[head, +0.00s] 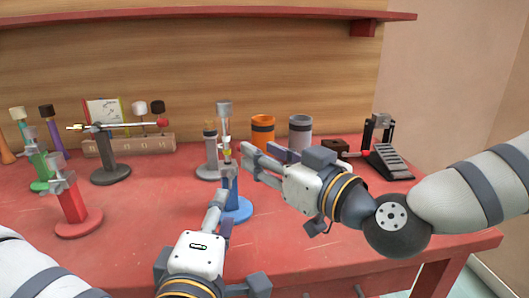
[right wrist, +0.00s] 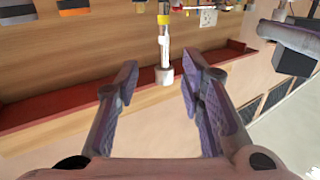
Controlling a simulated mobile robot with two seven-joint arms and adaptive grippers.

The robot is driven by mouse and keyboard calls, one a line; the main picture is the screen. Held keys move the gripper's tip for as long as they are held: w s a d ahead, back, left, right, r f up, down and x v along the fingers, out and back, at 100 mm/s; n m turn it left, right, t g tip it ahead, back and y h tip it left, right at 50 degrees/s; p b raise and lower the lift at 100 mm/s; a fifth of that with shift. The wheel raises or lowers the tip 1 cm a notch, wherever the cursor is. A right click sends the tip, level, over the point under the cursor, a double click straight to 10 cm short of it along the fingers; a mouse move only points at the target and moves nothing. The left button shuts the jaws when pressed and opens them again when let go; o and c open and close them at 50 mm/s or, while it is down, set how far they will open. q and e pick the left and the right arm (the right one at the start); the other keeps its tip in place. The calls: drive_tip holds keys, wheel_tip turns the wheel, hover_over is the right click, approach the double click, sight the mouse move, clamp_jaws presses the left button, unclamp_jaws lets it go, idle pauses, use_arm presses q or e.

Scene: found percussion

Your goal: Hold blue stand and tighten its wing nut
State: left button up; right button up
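The blue stand (head: 236,209) stands upright on the red table in the middle of the head view. I cannot make out the wing nut clearly. My left gripper (head: 226,198) is at the stand's blue post from the front; its fingers overlap the post, so its grip is unclear. My right gripper (head: 254,160) is open, its fingers pointing at the upper post from the right, with nothing between its pads (right wrist: 160,90).
A red stand (head: 72,205) and a green stand (head: 40,172) are at the left. A dark stand (head: 108,160) bears a horizontal rod. Behind are a grey stand (head: 210,155), an orange cup (head: 263,132) and a grey cup (head: 300,134). A pedal (head: 390,160) is at the right.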

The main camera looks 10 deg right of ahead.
sight(228, 134)
drive_tip(key=x, duration=1.2)
drive_tip(key=shift+s+a+r, duration=0.1)
drive_tip(key=shift+a+r, duration=0.25)
clamp_jaws()
